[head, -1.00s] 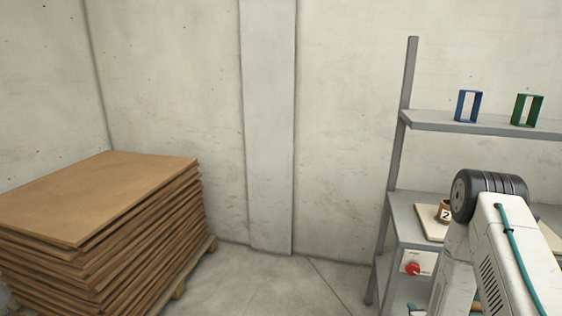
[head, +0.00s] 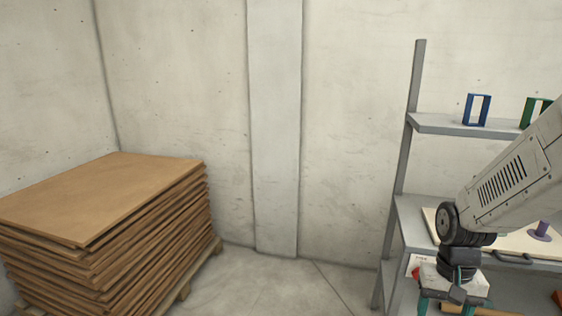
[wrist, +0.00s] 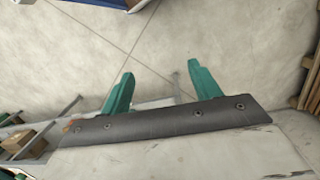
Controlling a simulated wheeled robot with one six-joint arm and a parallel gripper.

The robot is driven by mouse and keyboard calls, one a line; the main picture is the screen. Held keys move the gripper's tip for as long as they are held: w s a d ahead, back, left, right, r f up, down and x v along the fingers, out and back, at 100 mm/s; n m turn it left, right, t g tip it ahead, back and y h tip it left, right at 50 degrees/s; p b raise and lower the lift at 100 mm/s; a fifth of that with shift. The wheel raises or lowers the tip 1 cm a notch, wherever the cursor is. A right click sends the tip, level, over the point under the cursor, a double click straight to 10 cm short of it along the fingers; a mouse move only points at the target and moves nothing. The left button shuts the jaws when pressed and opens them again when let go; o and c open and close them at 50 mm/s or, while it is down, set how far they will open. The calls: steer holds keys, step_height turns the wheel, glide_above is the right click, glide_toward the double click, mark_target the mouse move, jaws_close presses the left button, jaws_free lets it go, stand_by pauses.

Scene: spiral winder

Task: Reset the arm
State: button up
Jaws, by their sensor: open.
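My arm reaches in from the right edge of the head view and bends down in front of the shelf unit. My gripper (head: 455,305) hangs at its end, pointing down, with its teal fingers cut off by the bottom edge. In the wrist view, my gripper (wrist: 161,74) shows two teal fingers spread apart. Nothing is between them but bare concrete floor.
A grey shelf unit (head: 403,170) stands behind my arm. A blue frame (head: 477,110) and a green frame (head: 533,108) stand on its upper shelf. A purple spool (head: 541,232) sits on a pale board lower down. Stacked brown sheets (head: 105,200) fill the left. Floor between is clear.

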steer(key=s+a+r+n+t, duration=0.1)
steer(key=s+a+r+n, duration=0.1)
steer(key=s+r, duration=0.5)
steer(key=s+a+r+n+t, duration=0.1)
steer(key=s+a+r+t, duration=0.1)
steer(key=s+r, duration=0.4)
steer(key=shift+s+a+r+n, duration=0.4)
steer(key=shift+a+r, duration=0.45)
steer(key=shift+r, duration=1.05)
